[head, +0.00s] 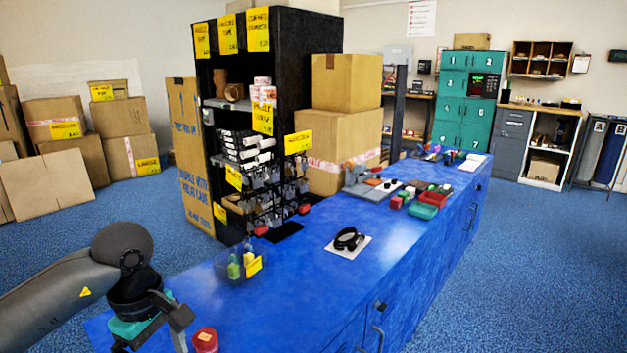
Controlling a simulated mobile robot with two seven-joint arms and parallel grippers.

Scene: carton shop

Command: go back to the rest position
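My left arm comes in from the lower left, and its gripper (150,330) hangs over the near left end of the blue counter (285,310). The gripper points down and its fingertips are cut off by the bottom edge, so I cannot tell whether it is open or shut or holds anything. A small red round item (205,341) sits just right of it, apparently apart from it. My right gripper is not in view.
A clear bin with glue bottles (236,264) and a black tape loop on a white card (347,243) lie on the counter. A black shelf rack (313,40) stands behind. Cartons (48,187) are stacked at left. The blue floor at right (530,270) is clear.

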